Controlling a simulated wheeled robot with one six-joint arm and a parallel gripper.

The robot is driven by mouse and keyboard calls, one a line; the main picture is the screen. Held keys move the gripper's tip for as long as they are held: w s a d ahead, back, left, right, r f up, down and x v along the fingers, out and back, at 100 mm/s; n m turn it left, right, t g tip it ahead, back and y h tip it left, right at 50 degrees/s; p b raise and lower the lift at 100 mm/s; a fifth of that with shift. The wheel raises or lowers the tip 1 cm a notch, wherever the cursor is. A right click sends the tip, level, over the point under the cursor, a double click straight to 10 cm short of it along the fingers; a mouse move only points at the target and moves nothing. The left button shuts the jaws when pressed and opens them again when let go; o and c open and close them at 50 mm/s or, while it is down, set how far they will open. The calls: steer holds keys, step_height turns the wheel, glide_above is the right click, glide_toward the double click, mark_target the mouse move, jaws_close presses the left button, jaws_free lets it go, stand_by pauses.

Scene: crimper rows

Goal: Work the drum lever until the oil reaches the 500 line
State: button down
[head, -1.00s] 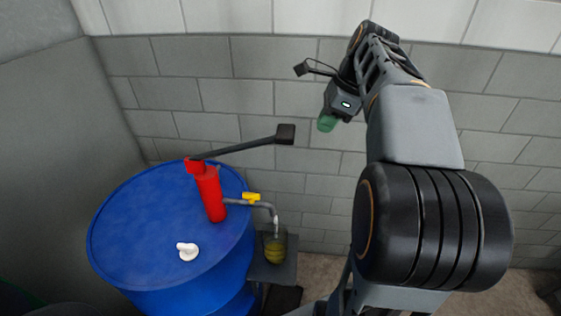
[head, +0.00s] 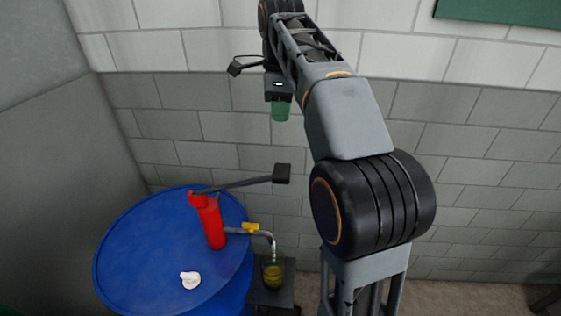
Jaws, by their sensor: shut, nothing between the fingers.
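The blue drum (head: 135,245) stands at the lower left with a red pump (head: 214,222) upright on its lid. The pump's dark lever (head: 235,183) slants up to the right and ends in a black grip (head: 282,173). A clear jug (head: 273,273) under the spout holds yellowish oil; its lines, including the 500 line, are too small to read. My gripper (head: 281,110), with green fingertips, points down. It is shut and empty, above the black grip in the picture and apart from it.
A bent spout (head: 262,232) with a yellow valve handle (head: 250,228) runs from the pump to the jug. The jug sits on a small dark stand (head: 288,298). A white cap (head: 189,280) lies on the drum lid. Grey block walls stand behind and left.

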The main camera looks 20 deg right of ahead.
mark_target(281, 170)
steer(key=shift+f, duration=0.1)
step_height(281, 170, down, 14)
steer(key=shift+r, duration=0.1)
stand_by(0.6)
steer(key=shift+b, duration=0.3)
